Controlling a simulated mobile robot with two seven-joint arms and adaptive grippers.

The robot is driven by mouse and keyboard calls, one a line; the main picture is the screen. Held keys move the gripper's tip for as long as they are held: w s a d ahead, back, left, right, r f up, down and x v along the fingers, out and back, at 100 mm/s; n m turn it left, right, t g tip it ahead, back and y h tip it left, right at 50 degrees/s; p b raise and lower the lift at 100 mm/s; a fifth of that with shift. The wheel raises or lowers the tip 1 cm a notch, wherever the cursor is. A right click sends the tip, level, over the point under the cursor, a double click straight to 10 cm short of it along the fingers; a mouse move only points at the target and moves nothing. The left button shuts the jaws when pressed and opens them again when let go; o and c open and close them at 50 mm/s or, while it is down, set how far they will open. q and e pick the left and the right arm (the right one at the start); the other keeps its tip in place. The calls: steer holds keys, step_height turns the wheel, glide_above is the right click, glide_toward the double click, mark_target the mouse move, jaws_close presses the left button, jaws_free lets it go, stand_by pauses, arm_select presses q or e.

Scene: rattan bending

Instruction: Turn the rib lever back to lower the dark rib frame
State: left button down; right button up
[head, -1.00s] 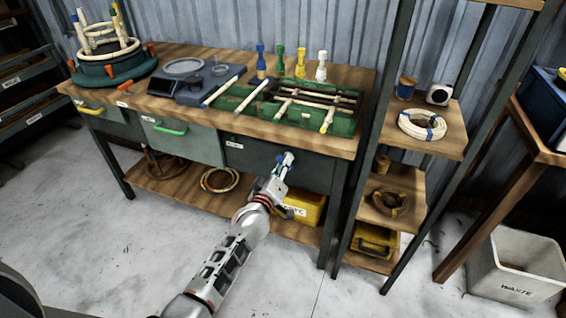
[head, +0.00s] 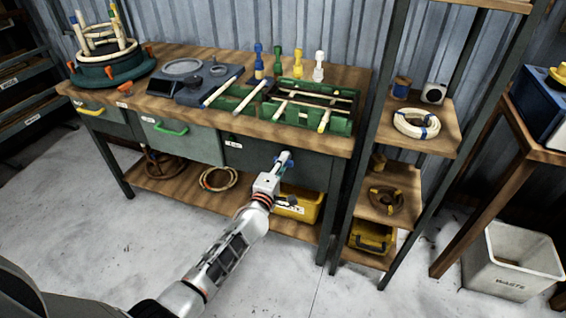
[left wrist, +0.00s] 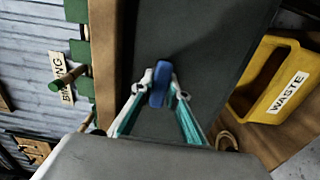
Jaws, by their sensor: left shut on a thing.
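My left gripper (head: 285,158) is in front of the dark drawer (head: 262,160) under the bench's right half. Its fingers are shut on a blue handle (left wrist: 160,84), seen between the fingertips in the left wrist view against the dark drawer front. A dark frame of bars (head: 315,96) lies in the green tray (head: 338,125) on the bench top, with pale rods across it. A round green stand (head: 112,73) with upright pale rods is at the far left. I cannot tell which part is the rib lever. My right gripper is out of view.
The wooden bench (head: 200,118) has a yellow waste bin (head: 300,205) on its lower shelf, close to my left arm. A shelf rack (head: 440,140) stands to the right. A white waste bin (head: 512,265) is on the floor at right. The floor in front is clear.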

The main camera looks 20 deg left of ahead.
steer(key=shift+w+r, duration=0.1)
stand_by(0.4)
arm_select(q)
steer(key=c, duration=2)
jaws_free()
steer(key=shift+o, duration=0.2)
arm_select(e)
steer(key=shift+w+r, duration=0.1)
arm_select(q)
steer(key=s, duration=1.2)
steer(key=shift+a, duration=0.2)
